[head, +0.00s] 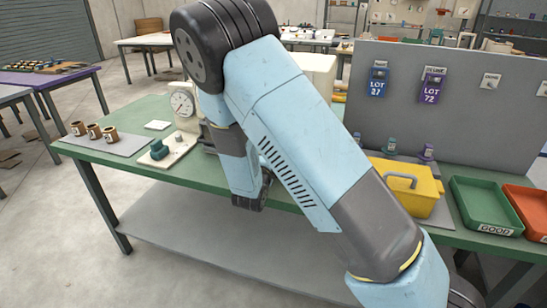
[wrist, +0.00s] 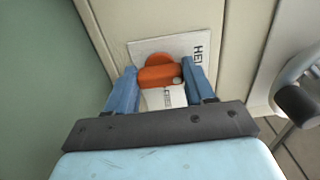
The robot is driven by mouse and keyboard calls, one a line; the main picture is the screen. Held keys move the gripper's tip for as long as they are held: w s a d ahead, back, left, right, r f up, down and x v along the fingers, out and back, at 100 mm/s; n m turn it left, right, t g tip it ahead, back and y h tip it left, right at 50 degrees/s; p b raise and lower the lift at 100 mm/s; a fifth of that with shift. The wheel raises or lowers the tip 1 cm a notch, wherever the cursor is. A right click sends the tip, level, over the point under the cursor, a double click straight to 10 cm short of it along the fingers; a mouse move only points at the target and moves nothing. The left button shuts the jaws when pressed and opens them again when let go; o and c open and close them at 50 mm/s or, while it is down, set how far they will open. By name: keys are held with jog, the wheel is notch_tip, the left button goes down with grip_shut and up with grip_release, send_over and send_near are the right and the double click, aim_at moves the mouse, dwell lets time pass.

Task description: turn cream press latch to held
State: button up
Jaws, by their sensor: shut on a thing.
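The orange latch (wrist: 160,76) sits on the cream press (wrist: 112,22) in the wrist view. A white plate behind it carries lettering starting "HE" (wrist: 199,45), the rest cut off or hidden. Another small white label (wrist: 168,97) shows just below the latch, its text too small to read. My gripper (wrist: 159,69) has its blue fingers on both sides of the latch, shut on it. In the head view a cream housing (head: 320,66), which looks like the press, shows partly behind my arm. My gripper and the latch are hidden there.
A green bench (head: 180,175) holds a round dial gauge (head: 183,103), several brown cups (head: 94,131), a yellow box (head: 408,190) with a grey handle, and a green tray (head: 486,205) beside an orange tray (head: 528,207). A grey panel (head: 450,120) with lot tags stands at right.

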jog(key=shift+a, duration=0.2)
jog(key=o, duration=0.7)
jog(key=shift+f, duration=0.1)
jog(key=o, duration=0.3)
jog(key=shift+d, duration=0.1)
jog(key=shift+o, duration=0.2)
jog(key=v, duration=1.3)
jog(key=shift+s, duration=0.35)
